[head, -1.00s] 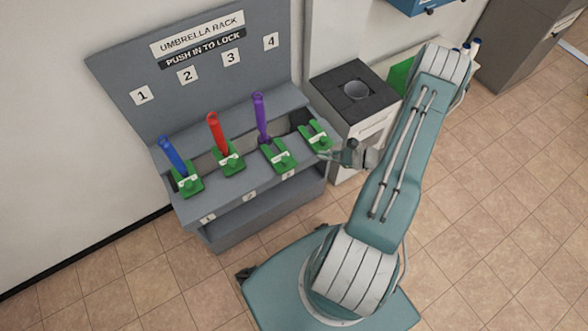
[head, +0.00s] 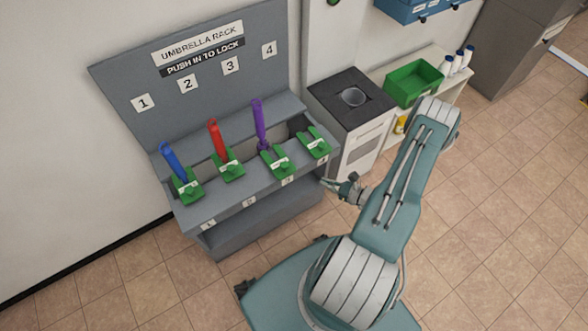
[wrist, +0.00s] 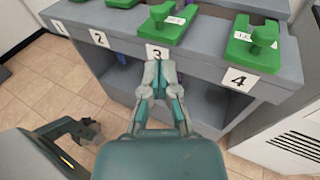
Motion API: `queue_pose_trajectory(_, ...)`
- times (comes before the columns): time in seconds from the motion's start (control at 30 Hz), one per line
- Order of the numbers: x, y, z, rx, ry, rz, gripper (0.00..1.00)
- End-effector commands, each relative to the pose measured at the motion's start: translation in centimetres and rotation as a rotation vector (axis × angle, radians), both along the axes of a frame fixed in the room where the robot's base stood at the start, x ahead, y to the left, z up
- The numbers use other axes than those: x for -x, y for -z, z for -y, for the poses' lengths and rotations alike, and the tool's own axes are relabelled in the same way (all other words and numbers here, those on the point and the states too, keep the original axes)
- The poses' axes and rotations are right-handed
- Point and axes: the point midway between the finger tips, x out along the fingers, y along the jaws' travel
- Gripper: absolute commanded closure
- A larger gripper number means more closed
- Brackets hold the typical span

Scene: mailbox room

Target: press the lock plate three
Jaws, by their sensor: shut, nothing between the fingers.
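The umbrella rack (head: 225,213) has a row of green lock plates, each at a numbered slot. Lock plate three (head: 277,163) is at the purple umbrella (head: 260,125). In the wrist view, lock plate three (wrist: 163,27) has a green knob and sits above the label 3. My gripper (head: 328,184) is off the rack's front right side in the head view. In the wrist view, my gripper (wrist: 159,66) is shut and empty, its fingertips just below label 3. I see no contact with the plate. Lock plate four (wrist: 255,45) is to the right.
A blue umbrella (head: 173,161) and a red umbrella (head: 218,139) stand in slots one and two; slot four shows no umbrella. A dark-topped cabinet (head: 372,88) stands right of the rack. Tiled floor is open in front.

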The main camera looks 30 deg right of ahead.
Motion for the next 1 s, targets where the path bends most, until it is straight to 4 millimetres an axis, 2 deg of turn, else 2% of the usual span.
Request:
queue_pose_trajectory(0.6, -9.1, 1.5, -5.1, 0.0, -0.005, 0.0, 1.0)
queue_pose_trajectory(0.8, -10.6, 1.7, -5.8, 0.0, -0.002, 0.0, 1.0)
queue_pose_trajectory(1.0, -10.7, 1.7, -5.9, -0.001, -0.001, 0.001, 1.0)
